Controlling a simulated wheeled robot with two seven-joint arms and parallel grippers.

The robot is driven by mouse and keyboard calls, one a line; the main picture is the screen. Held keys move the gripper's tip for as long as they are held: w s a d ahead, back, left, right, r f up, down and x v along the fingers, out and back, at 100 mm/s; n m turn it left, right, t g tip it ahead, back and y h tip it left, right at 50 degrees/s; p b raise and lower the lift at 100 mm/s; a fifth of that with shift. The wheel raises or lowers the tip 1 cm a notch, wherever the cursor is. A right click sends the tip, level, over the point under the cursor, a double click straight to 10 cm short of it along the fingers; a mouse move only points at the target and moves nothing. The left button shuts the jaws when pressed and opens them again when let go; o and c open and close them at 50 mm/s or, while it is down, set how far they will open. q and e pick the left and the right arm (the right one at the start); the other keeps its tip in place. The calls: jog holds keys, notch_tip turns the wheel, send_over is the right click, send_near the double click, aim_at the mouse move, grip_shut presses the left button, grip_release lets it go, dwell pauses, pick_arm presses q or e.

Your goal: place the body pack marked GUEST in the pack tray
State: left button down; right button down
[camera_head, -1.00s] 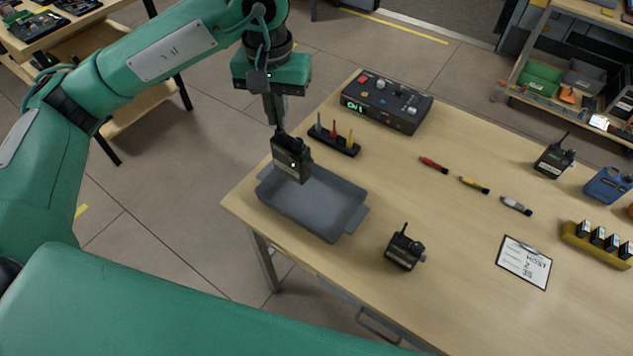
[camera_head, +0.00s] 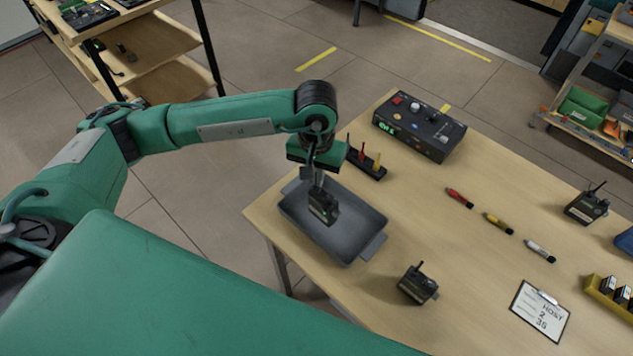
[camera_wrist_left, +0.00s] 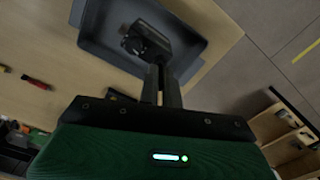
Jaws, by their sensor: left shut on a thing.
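The grey pack tray (camera_head: 347,241) sits at the near left corner of the table. My left gripper (camera_head: 318,188) points down over the tray, shut on a black body pack (camera_head: 323,206). The pack is inside the tray's outline; I cannot tell whether it touches the floor of the tray. In the left wrist view the held pack (camera_wrist_left: 147,42) shows at the fingertips, with the tray (camera_wrist_left: 98,38) around it. The label on the held pack is too small to read. My right gripper is not in view.
Another black body pack (camera_head: 418,285) stands right of the tray, and one more (camera_head: 586,206) at the far right. A clipboard (camera_head: 540,310) lies at the front right.

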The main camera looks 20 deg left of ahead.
aim_at(325, 207)
pick_arm(q)
jog(key=shift+f, duration=0.25)
notch_tip(325, 207, down, 4)
jog(key=shift+p, duration=0.65)
jog(key=shift+f, duration=0.25)
jog(key=c, duration=1.6)
grip_release()
